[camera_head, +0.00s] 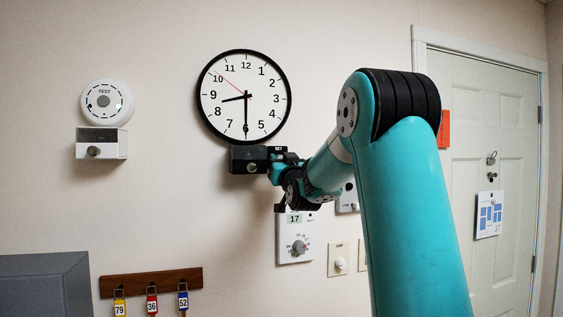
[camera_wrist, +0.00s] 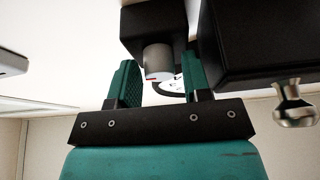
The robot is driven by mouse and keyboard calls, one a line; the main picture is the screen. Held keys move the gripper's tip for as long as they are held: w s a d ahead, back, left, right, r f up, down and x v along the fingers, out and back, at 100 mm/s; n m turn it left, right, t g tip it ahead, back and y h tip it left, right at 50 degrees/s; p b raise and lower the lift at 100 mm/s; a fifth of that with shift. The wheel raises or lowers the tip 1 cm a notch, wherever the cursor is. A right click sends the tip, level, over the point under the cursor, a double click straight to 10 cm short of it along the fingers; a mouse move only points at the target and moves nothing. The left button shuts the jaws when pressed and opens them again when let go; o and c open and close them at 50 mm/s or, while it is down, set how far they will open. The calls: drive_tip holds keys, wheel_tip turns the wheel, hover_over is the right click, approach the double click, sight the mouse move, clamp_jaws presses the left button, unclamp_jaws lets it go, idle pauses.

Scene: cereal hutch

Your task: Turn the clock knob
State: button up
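The round clock (camera_head: 245,97) with a black rim hangs on the wall. Below it is a dark box (camera_head: 238,158) with a silver knob (camera_head: 252,168). To its right is a smaller black block (camera_head: 278,149), partly hidden by my gripper (camera_head: 279,168). In the wrist view the small block (camera_wrist: 140,22) carries a grey cylindrical knob (camera_wrist: 158,62). My gripper (camera_wrist: 160,70) is open, its teal fingers on either side of this cylinder with gaps visible. The larger dark box (camera_wrist: 262,50) and its shiny knob (camera_wrist: 294,103) are to the right there.
A thermostat (camera_head: 295,238) with a dial is below my gripper, with a dimmer plate (camera_head: 338,258) beside it. A white alarm (camera_head: 107,102) sits above a knobbed box (camera_head: 101,143) at left. A key rack (camera_head: 150,282) hangs lower left. A door (camera_head: 485,165) is at right.

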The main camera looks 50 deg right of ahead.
drive_tip(key=c, duration=0.6)
drive_tip(key=shift+f+n+b, duration=0.2)
drive_tip(key=shift+n+b, duration=0.1)
drive_tip(key=shift+b, duration=0.65)
drive_tip(key=shift+s+d+r+n+y+b, duration=0.1)
drive_tip(key=shift+n+y+b, duration=1.15)
drive_tip(key=shift+n+b, duration=1.45)
drive_tip(key=shift+w+r+n+y+b, duration=0.1)
drive_tip(key=shift+n+y+b, duration=1.1)
drive_tip(key=shift+n+b, duration=1.45)
drive_tip(key=shift+s+d+r+n+y+b, duration=0.1)
drive_tip(key=shift+n+y+b, duration=1.15)
drive_tip(key=shift+n+b, duration=1.45)
drive_tip(key=shift+m+b, duration=0.25)
drive_tip(key=shift+b, duration=0.1)
